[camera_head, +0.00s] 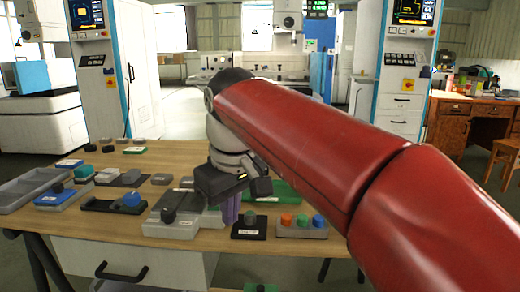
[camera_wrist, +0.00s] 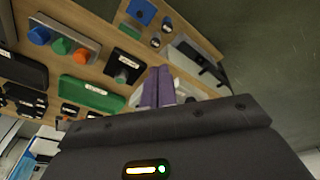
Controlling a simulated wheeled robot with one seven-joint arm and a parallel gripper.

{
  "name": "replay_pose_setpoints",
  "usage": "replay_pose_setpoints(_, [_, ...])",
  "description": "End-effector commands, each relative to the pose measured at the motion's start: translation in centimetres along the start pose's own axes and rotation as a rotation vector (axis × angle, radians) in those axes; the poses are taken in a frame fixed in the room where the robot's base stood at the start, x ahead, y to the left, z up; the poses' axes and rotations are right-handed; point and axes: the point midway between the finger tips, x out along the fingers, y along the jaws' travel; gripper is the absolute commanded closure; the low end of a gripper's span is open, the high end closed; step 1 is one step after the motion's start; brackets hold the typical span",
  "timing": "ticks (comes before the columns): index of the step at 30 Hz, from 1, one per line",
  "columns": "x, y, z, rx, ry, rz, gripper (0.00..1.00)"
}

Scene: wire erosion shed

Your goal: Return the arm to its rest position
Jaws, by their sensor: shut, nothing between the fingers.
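My red arm (camera_head: 300,140) reaches from the lower right of the head view over the wooden table (camera_head: 150,163). My gripper (camera_head: 231,212) points down near the table's front part, its purple fingers side by side. It stands between a grey block with a dark knob (camera_head: 171,222) and a black block with a grey knob (camera_head: 250,226). In the wrist view, the purple fingers (camera_wrist: 157,88) are together with nothing between them. I cannot tell whether the fingertips touch anything. The arm hides the right part of the table.
A grey tray with orange, green and blue knobs (camera_head: 301,225) sits right of the gripper, and a green plate (camera_head: 284,192) behind it. A blue-knobbed black holder (camera_head: 113,204) and a grey tray (camera_head: 29,187) lie left. Tall machine cabinets (camera_head: 110,85) stand beyond.

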Motion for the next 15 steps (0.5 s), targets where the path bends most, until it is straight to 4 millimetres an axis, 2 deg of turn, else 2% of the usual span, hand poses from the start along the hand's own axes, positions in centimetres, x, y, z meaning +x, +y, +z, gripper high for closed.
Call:
replay_pose_setpoints(5, [1.0, 1.8, 4.3, 0.13, 0.031, 0.059, 1.0])
replay_pose_setpoints(8, [2.0, 2.9, 7.9, 0.231, 0.059, 0.097, 1.0])
replay_pose_setpoints(12, [4.6, 4.5, 14.8, 0.424, 0.122, 0.154, 1.0])
replay_pose_setpoints(15, [6.9, 4.8, 19.5, 0.553, 0.171, 0.181, 1.0])
